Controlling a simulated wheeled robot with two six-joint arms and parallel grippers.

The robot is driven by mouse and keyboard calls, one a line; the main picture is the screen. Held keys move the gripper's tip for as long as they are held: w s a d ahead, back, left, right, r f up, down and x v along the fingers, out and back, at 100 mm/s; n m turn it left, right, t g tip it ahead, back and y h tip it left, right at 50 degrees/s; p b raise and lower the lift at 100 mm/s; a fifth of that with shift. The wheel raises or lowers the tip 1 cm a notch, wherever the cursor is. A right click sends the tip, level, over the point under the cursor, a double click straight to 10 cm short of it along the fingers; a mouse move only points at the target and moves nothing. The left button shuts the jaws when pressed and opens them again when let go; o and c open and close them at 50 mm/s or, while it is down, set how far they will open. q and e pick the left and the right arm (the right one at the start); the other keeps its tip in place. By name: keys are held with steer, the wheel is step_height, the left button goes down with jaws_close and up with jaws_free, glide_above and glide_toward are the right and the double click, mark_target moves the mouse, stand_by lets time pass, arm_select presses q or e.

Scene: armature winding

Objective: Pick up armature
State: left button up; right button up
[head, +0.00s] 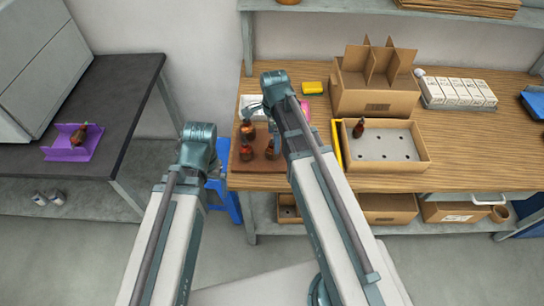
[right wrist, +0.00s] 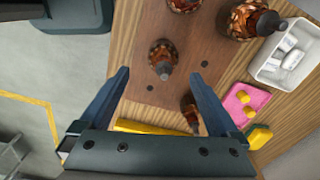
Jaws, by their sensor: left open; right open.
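Several armatures with copper windings and dark shafts stand on a brown board (head: 258,167) on the wooden bench, among them a front one (head: 246,153) and a back one (head: 247,131). In the right wrist view, one armature (right wrist: 162,54) lies between and just beyond the tips of my right gripper (right wrist: 160,77), which is open and empty. Another armature (right wrist: 190,106) shows beside its right finger. My left gripper (head: 203,150) is left of the board, off the bench edge; its fingers are mostly hidden by its wrist.
An open cardboard tray (head: 420,153) holds one armature (head: 359,128). A purple holder (head: 88,150) with an armature is on the dark left table. A divided box (head: 375,100), white boxes (head: 458,92), and yellow and pink items are on the bench. A blue stool (head: 228,200) stands below.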

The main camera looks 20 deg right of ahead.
mark_target(272, 142)
steer(key=shift+f, duration=0.1)
steer(key=f+b, duration=0.5)
steer(key=shift+w+a+f, duration=0.15)
steer(key=shift+w+a, duration=0.05)
steer(key=shift+w, duration=0.05)
steer(key=shift+c, duration=0.4)
jaws_close()
